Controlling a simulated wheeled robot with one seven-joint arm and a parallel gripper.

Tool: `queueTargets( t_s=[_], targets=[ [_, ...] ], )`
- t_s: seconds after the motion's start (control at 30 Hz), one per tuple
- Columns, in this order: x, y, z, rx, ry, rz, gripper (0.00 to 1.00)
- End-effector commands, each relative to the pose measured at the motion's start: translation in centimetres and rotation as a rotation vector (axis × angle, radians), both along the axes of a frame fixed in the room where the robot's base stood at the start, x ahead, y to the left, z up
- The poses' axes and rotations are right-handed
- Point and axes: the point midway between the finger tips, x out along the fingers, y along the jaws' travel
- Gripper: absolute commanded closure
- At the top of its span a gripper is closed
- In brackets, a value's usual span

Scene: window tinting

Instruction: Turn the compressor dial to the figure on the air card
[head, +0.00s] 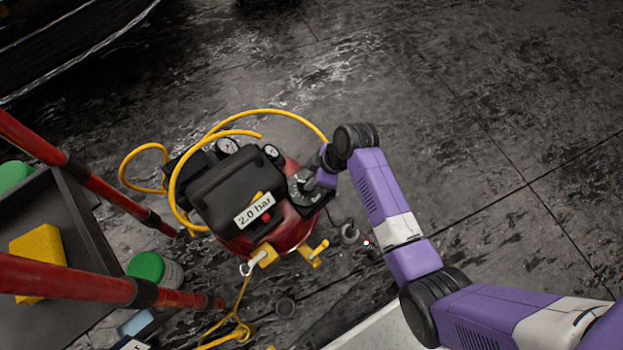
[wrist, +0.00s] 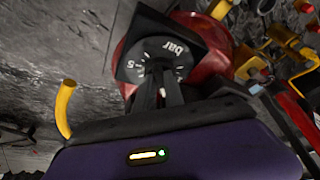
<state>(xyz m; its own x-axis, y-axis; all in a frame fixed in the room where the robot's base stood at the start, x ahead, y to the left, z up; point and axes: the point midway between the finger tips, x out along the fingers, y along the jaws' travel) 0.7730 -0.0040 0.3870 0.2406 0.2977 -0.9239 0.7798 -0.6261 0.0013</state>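The red compressor (head: 290,232) stands on the floor with a black top housing. The air card (head: 254,211) on it reads "2.0 bar". The compressor dial (head: 301,188) is on a black plate at its right side; the plate also shows in the wrist view (wrist: 178,48) with "bar" and "5" readable. My gripper (head: 317,182) is at the dial from the right. In the wrist view its dark fingers (wrist: 157,66) come close together at the dial's centre and appear shut on its knob. The knob and pointer are mostly hidden, so the setting cannot be read.
A yellow hose (head: 240,115) loops over the compressor. Two round gauges (head: 228,146) sit at its back. Yellow fittings (head: 318,252) stick out in front.

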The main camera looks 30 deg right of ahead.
Motion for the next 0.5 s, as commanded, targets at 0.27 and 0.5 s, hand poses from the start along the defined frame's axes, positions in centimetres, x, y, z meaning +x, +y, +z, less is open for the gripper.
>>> queueTargets(
  t_s=[0.27,0.5],
  targets=[
    [-0.08,0.01,0.02,0.001,0.002,-0.002,1.00],
    [-0.28,0.12,0.22,0.000,0.005,-0.064,1.00]
  ],
)
